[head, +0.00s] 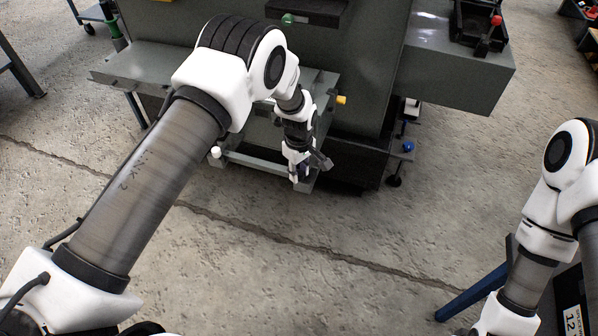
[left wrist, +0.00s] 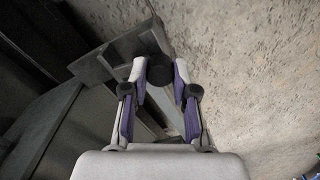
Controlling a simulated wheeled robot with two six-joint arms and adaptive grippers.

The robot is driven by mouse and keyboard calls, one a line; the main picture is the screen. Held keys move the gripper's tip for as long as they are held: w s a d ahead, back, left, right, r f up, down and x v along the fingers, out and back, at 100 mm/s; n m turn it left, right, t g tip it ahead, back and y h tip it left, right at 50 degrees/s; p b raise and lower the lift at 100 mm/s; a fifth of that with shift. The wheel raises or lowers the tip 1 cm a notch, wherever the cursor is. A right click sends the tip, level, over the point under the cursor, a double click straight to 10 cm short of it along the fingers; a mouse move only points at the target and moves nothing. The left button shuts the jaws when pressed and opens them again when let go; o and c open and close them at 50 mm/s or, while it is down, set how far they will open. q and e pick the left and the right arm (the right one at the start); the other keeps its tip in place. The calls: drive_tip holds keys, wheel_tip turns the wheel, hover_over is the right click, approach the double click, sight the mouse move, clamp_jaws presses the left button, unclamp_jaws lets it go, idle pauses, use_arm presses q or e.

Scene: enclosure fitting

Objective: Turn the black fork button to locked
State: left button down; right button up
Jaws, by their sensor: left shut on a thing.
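My left gripper (head: 300,174) is at the low front frame of the grey enclosure (head: 365,60), pointing down. In the left wrist view my left gripper (left wrist: 160,80) has its fingertips on both sides of a round black button (left wrist: 159,72) and is shut on it. The button stands at the edge of a grey metal bar (left wrist: 122,52). In the head view the gripper hides the button, and I cannot tell its locked or unlocked position. My right arm shows at the right edge, but its gripper is out of view.
Other coloured knobs are around the enclosure: green (head: 288,19), yellow (head: 341,100), white (head: 215,152), blue (head: 408,146) and red (head: 496,20). A blue-legged stand (head: 472,292) is at lower right. The concrete floor in front is clear.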

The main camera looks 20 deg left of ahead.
sight(299, 173)
use_arm(q)
drive_tip(key=shift+s+f+n, duration=0.15)
drive_tip(key=shift+n, duration=0.85)
drive_tip(key=c, duration=0.9)
unclamp_jaws()
wheel_tip(299, 173, up, 12)
